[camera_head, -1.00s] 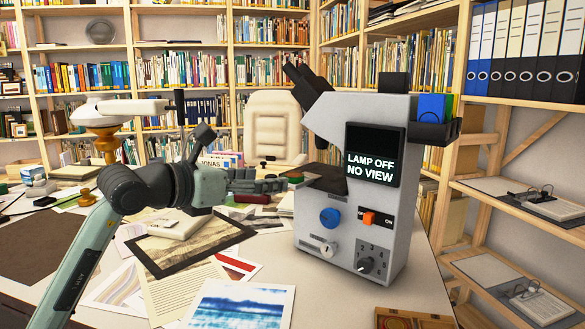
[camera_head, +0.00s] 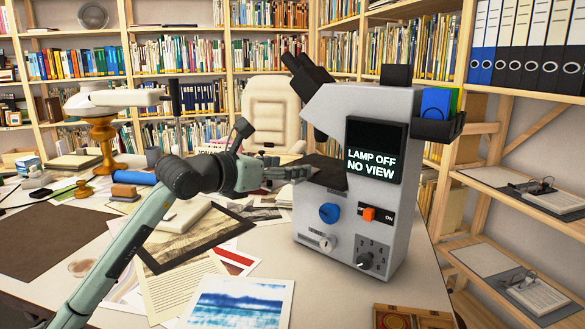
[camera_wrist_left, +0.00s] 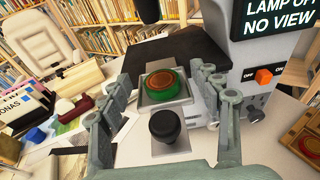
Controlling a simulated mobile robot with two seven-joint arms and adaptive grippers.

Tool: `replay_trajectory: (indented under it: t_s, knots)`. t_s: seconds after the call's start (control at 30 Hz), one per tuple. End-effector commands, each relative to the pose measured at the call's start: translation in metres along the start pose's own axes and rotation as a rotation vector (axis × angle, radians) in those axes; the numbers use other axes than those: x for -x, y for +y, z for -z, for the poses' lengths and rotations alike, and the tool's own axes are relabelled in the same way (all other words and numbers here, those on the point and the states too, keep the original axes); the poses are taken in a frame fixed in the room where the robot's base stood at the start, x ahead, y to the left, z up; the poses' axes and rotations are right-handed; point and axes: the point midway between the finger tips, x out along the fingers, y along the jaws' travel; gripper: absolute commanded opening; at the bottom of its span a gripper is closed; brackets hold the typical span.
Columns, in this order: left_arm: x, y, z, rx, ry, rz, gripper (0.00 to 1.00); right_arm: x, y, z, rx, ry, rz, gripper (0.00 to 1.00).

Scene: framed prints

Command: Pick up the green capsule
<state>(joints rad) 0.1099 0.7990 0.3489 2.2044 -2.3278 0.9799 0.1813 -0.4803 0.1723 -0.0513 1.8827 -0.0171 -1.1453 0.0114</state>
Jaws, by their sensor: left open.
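The green capsule (camera_wrist_left: 162,83) is a round green piece with an orange-brown top. In the left wrist view it sits on a small light grey square plate (camera_wrist_left: 182,97) beside the microscope (camera_wrist_left: 262,60). My left gripper (camera_wrist_left: 163,88) is open, with its fingers to the left and right of the capsule and nothing held. Whether they touch it I cannot tell. In the head view my left gripper (camera_head: 290,172) reaches to the dark stage of the microscope (camera_head: 350,215), and I cannot make out the capsule there. My right gripper is not in view.
The microscope's screen (camera_head: 374,151) reads "LAMP OFF NO VIEW". Prints and papers (camera_head: 240,303) cover the table left of it. A wooden box (camera_head: 412,317) lies at the front edge. A brass-stemmed lamp (camera_head: 104,140) stands at the left. Bookshelves line the back.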

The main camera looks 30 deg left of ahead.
Motion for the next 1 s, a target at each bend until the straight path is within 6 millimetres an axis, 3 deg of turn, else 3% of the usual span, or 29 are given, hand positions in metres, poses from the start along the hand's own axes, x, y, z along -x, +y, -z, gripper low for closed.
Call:
replay_trajectory:
  t_s: [0.13,0.57,0.83,1.0]
  knots:
    - [0.0,0.0,0.0,0.0,0.0,0.0,0.62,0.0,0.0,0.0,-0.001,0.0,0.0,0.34]
    - [0.001,0.0,0.0,0.0,0.0,0.0,0.1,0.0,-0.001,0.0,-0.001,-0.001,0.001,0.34]
    - [0.001,0.0,-0.002,0.0,-0.001,0.0,0.1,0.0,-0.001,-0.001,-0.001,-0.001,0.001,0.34]
    - [0.003,0.0,-0.015,-0.001,-0.004,0.0,0.1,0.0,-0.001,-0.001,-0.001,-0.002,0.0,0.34]
